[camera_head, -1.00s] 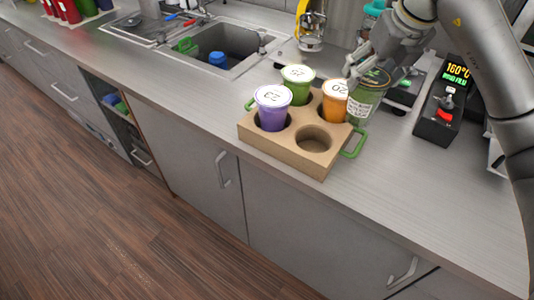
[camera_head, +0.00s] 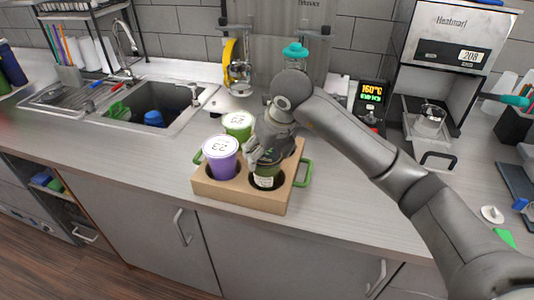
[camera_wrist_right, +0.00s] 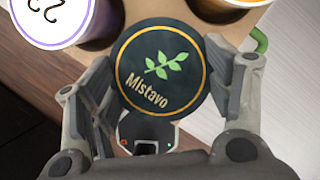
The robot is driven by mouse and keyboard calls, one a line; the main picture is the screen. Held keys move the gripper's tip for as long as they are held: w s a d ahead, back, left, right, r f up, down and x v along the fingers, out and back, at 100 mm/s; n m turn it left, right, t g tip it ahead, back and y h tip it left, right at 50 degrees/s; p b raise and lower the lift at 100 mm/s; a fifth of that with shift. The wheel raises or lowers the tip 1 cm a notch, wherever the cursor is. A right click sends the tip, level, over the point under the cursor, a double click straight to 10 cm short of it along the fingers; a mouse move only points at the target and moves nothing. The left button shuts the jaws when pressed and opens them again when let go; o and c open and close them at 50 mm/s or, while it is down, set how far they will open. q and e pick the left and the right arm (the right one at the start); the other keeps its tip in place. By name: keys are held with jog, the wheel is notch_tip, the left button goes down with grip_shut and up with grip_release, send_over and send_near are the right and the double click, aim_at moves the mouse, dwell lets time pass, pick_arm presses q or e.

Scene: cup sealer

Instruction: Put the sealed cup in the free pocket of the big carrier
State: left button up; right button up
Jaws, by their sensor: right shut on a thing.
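The big carrier (camera_head: 238,198) is a brown block with green handles on the counter. A purple cup (camera_head: 221,162) stands in its front left pocket and a green cup (camera_head: 238,123) behind it. An orange-rimmed cup (camera_wrist_right: 228,5) shows at the top of the right wrist view; my arm hides it in the head view. My right gripper (camera_head: 265,158) is shut on the sealed cup (camera_head: 264,182), whose dark lid reads Mistavo (camera_wrist_right: 158,70). The sealed cup is upright at the front right pocket, its base apparently inside; the exact depth is hidden. My left gripper is out of view.
The sink (camera_head: 150,117) lies to the left. A sealing machine (camera_head: 455,45) and a control box (camera_head: 369,101) reading 160°C stand at the back right.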

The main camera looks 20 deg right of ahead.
jog(key=shift+d+f, duration=0.1)
jog(key=shift+f, duration=0.55)
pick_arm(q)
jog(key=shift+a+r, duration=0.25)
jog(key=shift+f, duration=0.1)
pick_arm(e)
jog(key=shift+f, duration=0.2)
jog(key=o, duration=1.7)
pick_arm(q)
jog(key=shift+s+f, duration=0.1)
pick_arm(e)
jog(key=shift+o, duration=0.2)
jog(key=shift+r, duration=0.15)
